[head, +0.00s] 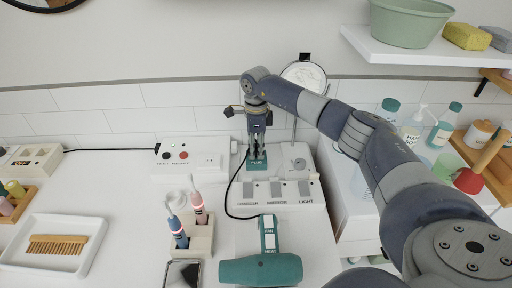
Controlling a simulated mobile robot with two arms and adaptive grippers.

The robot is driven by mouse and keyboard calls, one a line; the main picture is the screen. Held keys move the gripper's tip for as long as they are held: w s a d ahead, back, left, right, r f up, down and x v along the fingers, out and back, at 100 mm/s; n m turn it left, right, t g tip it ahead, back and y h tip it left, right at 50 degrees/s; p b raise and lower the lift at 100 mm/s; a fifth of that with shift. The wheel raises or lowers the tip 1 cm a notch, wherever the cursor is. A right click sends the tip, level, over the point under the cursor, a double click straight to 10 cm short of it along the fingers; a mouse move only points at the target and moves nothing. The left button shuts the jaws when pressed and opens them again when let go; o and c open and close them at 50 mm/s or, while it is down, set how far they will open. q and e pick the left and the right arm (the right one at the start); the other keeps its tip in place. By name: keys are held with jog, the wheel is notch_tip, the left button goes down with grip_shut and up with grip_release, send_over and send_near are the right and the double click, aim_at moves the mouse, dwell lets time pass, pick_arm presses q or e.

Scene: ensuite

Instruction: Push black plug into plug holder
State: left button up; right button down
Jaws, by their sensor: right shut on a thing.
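My right gripper (257,152) points down at the back of the white counter. Its fingers are closed around a small dark thing, most likely the black plug, which the fingers largely hide. Directly below the fingertips is the teal plug holder (258,164), a small block with white lettering on its front. I cannot tell whether the plug is inside the holder or just above it. A black cord (228,200) loops from beside the fingertips down to the teal hair dryer (262,270). My left gripper is out of view.
A white switch panel (277,207) lies just in front of the holder. A round mirror (304,77) stands behind right. Bottles stand further right.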

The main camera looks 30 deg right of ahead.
jog(key=shift+f, duration=0.15)
jog(key=c, duration=1.2)
grip_release()
jog(key=shift+c, duration=0.2)
notch_tip(320, 180, up, 12)
